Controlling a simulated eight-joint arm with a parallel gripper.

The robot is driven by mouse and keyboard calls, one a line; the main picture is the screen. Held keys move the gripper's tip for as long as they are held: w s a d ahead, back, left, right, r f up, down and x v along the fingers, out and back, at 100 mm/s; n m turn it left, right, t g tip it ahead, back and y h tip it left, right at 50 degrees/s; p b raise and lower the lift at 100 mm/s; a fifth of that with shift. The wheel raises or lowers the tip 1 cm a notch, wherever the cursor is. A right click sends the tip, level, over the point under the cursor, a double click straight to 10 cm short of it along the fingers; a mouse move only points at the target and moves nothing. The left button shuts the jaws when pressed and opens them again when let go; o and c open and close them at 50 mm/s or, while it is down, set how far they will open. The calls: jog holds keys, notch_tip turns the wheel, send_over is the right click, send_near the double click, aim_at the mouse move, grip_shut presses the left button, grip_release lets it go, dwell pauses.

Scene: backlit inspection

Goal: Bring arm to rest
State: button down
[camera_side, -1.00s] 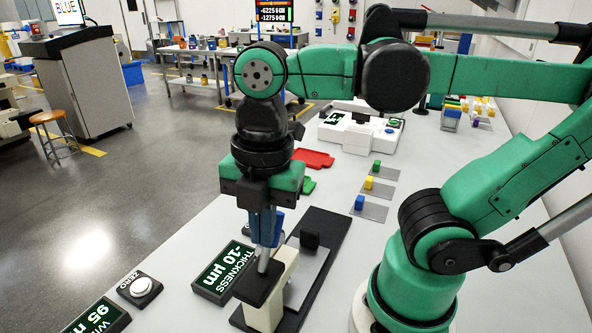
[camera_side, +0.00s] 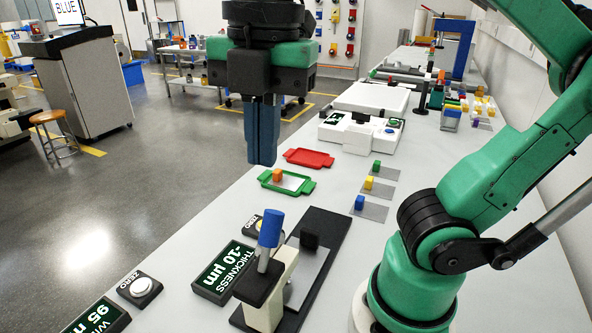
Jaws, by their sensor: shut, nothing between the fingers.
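My gripper (camera_side: 262,163) hangs in the upper middle of the side view, fingers pointing down and shut, with nothing between them. The lever stands tilted and apart from the fingers. The gauge's display (camera_side: 222,270) reads -10 µm.
A green tray (camera_side: 306,188) with an orange block (camera_side: 277,175) and a red tray (camera_side: 308,158) lie behind the gauge. Blue, yellow and green blocks (camera_side: 369,183) sit on grey plates to the right. A ZERO button (camera_side: 140,288) is at front left. The air around my gripper is free.

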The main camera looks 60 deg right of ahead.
jog(key=shift+d+r, duration=0.1)
jog(key=shift+r, duration=0.2)
send_over(267, 247)
jog(key=a, duration=0.4)
notch_tip(267, 247, down, 9)
jog(key=d+f, duration=0.2)
jog(key=shift+s+d+f, duration=0.15)
jog(key=shift+d+f, duration=0.05)
jog(key=shift+d, duration=0.15)
jog(key=shift+d+f, duration=0.15)
jog(key=shift+d, duration=0.15)
jog(key=shift+d+r, duration=0.2)
jog(key=shift+d, duration=0.25)
jog(key=shift+a, duration=0.1)
